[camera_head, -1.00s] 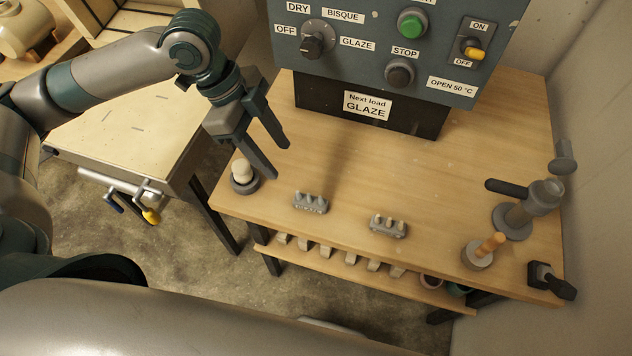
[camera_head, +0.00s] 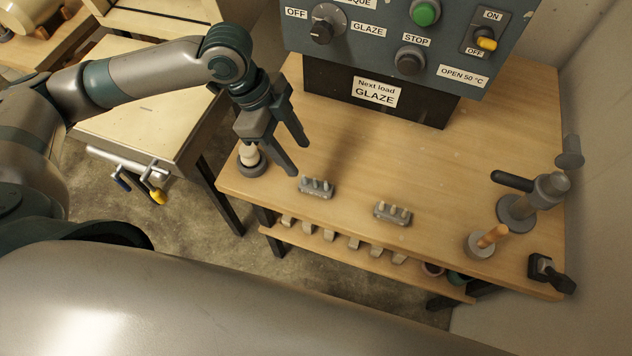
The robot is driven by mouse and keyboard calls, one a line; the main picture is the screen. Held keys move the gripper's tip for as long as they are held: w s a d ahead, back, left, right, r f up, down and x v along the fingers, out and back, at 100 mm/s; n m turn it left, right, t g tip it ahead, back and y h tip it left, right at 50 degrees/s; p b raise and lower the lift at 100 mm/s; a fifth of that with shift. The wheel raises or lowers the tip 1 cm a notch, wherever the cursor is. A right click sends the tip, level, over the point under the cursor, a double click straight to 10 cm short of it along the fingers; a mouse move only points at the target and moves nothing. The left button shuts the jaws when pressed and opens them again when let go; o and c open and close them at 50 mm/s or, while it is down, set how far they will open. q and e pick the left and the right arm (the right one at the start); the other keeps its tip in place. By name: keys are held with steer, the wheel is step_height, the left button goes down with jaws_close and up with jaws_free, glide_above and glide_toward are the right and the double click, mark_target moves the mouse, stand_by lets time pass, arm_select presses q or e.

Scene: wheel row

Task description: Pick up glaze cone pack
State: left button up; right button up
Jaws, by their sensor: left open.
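Two small grey cone packs with short pegs stand on the wooden bench. The left cone pack (camera_head: 317,188) has lettering on its front too small to read. The right cone pack (camera_head: 393,213) has paler peg tips. I cannot tell from labels which is the glaze one. My left gripper (camera_head: 298,158) is open and empty, pointing down over the bench, just behind and left of the left pack and apart from it in the picture. My right gripper is out of view.
A control panel (camera_head: 378,48) with a "Next load GLAZE" sign (camera_head: 375,92) stands behind. A round holder with a pale knob (camera_head: 250,160) is left of the gripper. A wooden-handled tool in a pot (camera_head: 482,243) and a grey stand (camera_head: 518,211) are at right. Mid-bench is clear.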

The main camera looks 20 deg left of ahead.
mark_target(315, 179)
arm_select(q)
steer(key=p+x, duration=0.1)
steer(key=x, duration=0.5)
steer(key=shift+d+f, duration=0.1)
steer(key=shift+f, duration=0.15)
steer(key=shift+d+f+p, duration=0.25)
steer(key=shift+f+p, duration=0.15)
steer(key=p+x, duration=0.1)
steer(key=x, duration=0.2)
steer(key=shift+d+f, duration=0.2)
steer(key=shift+f, duration=0.4)
steer(key=c, duration=1.2)
